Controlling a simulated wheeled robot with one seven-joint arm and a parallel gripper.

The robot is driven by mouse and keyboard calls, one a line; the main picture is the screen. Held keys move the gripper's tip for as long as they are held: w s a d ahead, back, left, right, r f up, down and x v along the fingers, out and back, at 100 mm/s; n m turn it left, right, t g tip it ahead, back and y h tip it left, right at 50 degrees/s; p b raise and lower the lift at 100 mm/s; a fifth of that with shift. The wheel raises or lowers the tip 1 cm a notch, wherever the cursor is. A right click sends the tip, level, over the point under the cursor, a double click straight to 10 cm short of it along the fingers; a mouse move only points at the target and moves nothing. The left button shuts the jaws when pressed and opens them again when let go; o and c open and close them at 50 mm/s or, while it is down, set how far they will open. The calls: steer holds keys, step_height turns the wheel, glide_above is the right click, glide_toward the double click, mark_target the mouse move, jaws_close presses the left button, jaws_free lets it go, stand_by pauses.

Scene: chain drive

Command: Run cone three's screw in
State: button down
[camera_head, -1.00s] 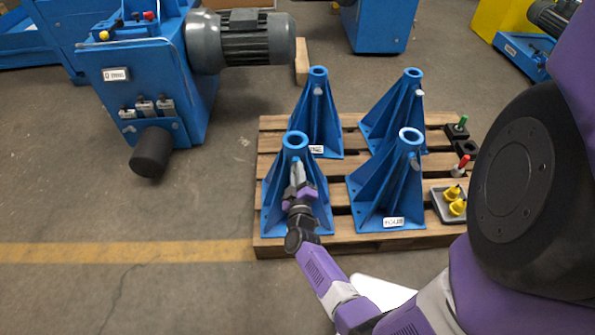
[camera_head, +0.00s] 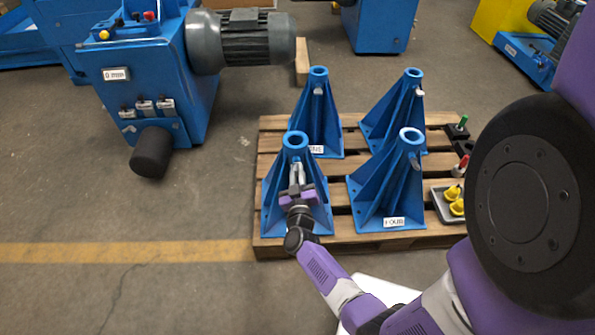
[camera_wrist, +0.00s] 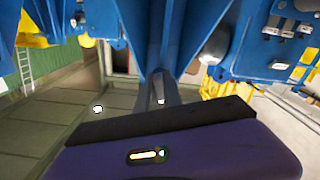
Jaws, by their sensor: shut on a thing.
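The front-left blue cone (camera_head: 273,205) stands upright on the pallet; my gripper hides where its label would show, so I cannot read it as three. My gripper (camera_head: 298,166) is at its near face, below the round top collar, with the fingers pointing up at it. The jaws are shut on the screw there, which the fingers almost wholly cover. In the wrist view the fingers (camera_wrist: 161,88) reach forward against the blue ribs, and a small pale spot shows between them. How deep the screw sits cannot be seen.
Cone ONE (camera_head: 318,118) stands behind, cone FOUR (camera_head: 380,190) to the right, another cone (camera_head: 402,105) at back right, all on the wooden pallet (camera_head: 345,240). A grey tray (camera_head: 443,210) with yellow parts lies at right. A blue machine with a motor (camera_head: 240,38) stands left.

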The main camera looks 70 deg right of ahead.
steer(key=m, duration=0.5)
steer(key=shift+w+a+m, duration=0.1)
steer(key=shift+w+m, duration=0.05)
steer(key=shift+m, duration=0.15)
steer(key=m, duration=0.5)
steer(key=shift+b, duration=0.4)
steer(key=m+b, duration=0.1)
steer(key=m, duration=0.5)
steer(key=m+b, duration=0.1)
steer(key=m, duration=0.4)
steer(key=c, duration=1.5)
jaws_free()
steer(key=shift+r, duration=0.1)
steer(key=shift+a, duration=0.1)
